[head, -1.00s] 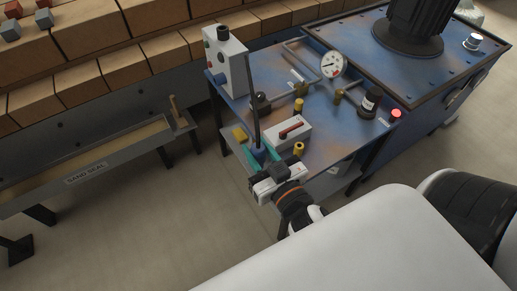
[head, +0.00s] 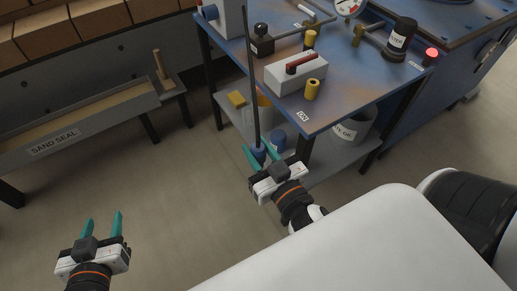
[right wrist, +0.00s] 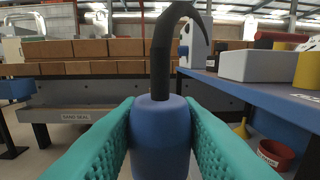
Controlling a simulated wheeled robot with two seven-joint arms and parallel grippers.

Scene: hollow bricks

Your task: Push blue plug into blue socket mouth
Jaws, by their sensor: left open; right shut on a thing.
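My right gripper (head: 261,154) is shut on the blue plug (head: 259,148), with its teal fingers on both sides. The right wrist view shows the plug (right wrist: 160,132) upright between the fingers, with a thick black cable (right wrist: 161,60) rising from its top and bending over to the right. They are off the near left side of the blue table. A blue round part (head: 210,12), seemingly the socket, sits on the grey box (head: 231,16) at the table's far left corner, apart from the plug. Its mouth is not clearly visible. My left gripper (head: 102,225) is open and empty over the floor.
The blue table (head: 342,98) carries a white block with a red handle (head: 297,73), yellow cylinders and a black bottle (head: 399,40). Buckets stand on its lower shelf (head: 232,118). A sand seal trough (head: 95,125) stands left. The floor between is free.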

